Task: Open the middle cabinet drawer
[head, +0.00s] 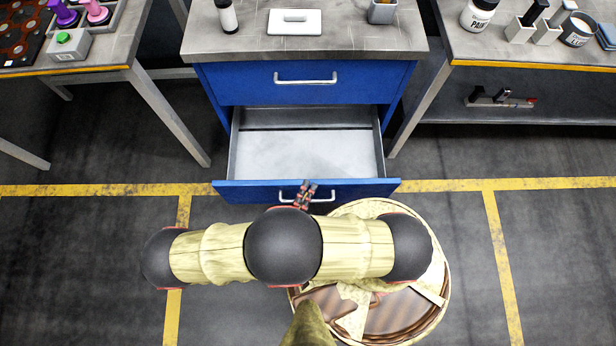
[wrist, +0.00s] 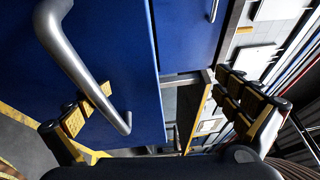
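The blue cabinet (head: 203,88) stands ahead in the head view. Its middle drawer (head: 228,190) is pulled well out, and its pale inside is empty. The metal handle (head: 322,195) on that drawer's front is partly covered by my gripper (head: 306,192). In the wrist view the handle (wrist: 85,68) crosses the blue drawer front at left. My gripper (wrist: 160,108) is open there, its fingers wide apart. One finger overlaps the handle; whether they touch is unclear. The other finger is away to the right, with nothing held between them.
The top drawer (head: 310,82) is shut. Workbenches stand left (head: 100,50) and right (head: 540,45). My arm spans the floor before the drawer, where yellow lines are painted.

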